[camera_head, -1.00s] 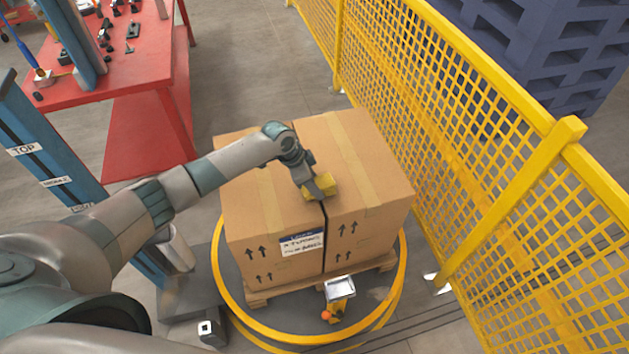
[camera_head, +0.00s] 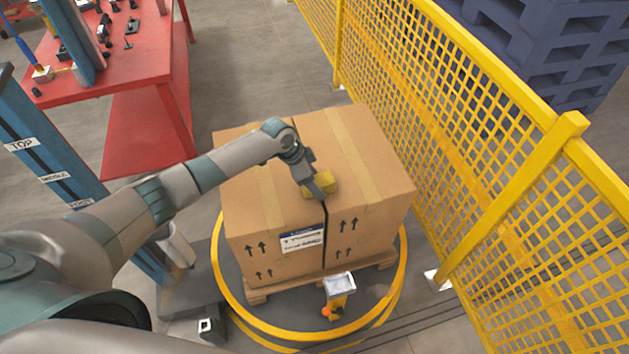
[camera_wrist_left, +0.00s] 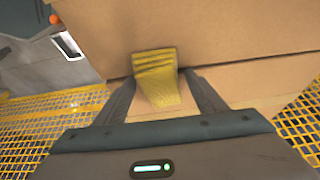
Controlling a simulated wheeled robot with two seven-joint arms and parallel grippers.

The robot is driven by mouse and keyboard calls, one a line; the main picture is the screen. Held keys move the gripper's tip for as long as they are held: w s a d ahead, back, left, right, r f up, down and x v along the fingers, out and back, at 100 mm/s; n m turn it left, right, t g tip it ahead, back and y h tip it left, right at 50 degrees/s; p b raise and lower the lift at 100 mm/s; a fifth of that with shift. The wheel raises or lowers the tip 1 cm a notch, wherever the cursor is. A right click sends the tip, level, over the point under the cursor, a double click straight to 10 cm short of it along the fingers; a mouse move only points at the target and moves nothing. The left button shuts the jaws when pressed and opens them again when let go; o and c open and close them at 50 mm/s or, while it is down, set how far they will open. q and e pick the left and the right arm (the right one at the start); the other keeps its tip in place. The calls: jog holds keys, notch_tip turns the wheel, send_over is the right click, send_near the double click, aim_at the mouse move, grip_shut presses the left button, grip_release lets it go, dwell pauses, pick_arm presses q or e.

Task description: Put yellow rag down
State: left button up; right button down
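The yellow rag (camera_head: 322,182) is on or just above the top of the cardboard boxes (camera_head: 375,185), near the seam between them. In the left wrist view the folded rag (camera_wrist_left: 156,64) fills the space between the two fingertips. My left gripper (camera_head: 314,187) reaches in from the left, pointing down at the box top. In the wrist view the left gripper (camera_wrist_left: 160,82) has its fingers on both sides of the rag and appears closed on it. Whether the rag's underside bears on the cardboard is hidden. My right gripper is not in view.
The boxes stand on a pallet (camera_head: 258,296) inside a yellow ring (camera_head: 224,287). A yellow mesh fence (camera_head: 480,130) runs close along the right. A red workbench (camera_head: 150,60) with tools stands at upper left. A blue post (camera_head: 45,140) is at left.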

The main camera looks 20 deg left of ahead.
pick_arm(q)
jog(key=shift+s+d+f, duration=0.15)
jog(key=shift+s+f, duration=0.05)
jog(key=shift+s, duration=0.1)
jog(key=shift+r, duration=0.15)
jog(key=shift+r, duration=0.2)
jog(key=b+v, duration=0.2)
jog(key=v, duration=0.1)
jog(key=a+b+v, duration=0.1)
jog(key=v, duration=0.1)
jog(key=shift+w, duration=0.25)
jog(key=b+v, duration=0.2)
jog(key=v, duration=1)
jog(key=shift+r+b, duration=0.35)
jog(key=shift+b, duration=0.05)
jog(key=shift+w+d, duration=0.1)
